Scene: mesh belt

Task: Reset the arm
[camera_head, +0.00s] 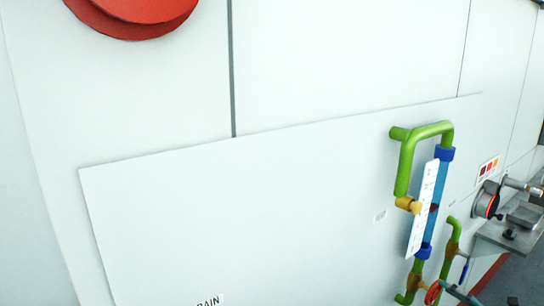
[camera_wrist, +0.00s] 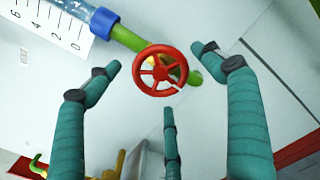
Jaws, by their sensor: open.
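My gripper (camera_wrist: 158,78) shows in the wrist view as three teal fingers, spread open and holding nothing. A red valve wheel (camera_wrist: 152,58) on a green pipe (camera_wrist: 128,38) appears between the fingertips. I cannot tell how far beyond the tips it lies, and no finger visibly grips it. In the head view the red wheel (camera_head: 433,292) is at the bottom edge, low on the gauge piping. A teal finger (camera_head: 460,293) of mine shows just right of it. The rest of my arm is out of view.
A sight gauge with a blue tube (camera_head: 437,195), a white scale (camera_head: 423,210) and green pipe (camera_head: 405,165) stands out from the white panel (camera_head: 240,220). Right of it are a round fitting (camera_head: 486,200) and a grey ledge (camera_head: 505,236). The panel's left side is bare.

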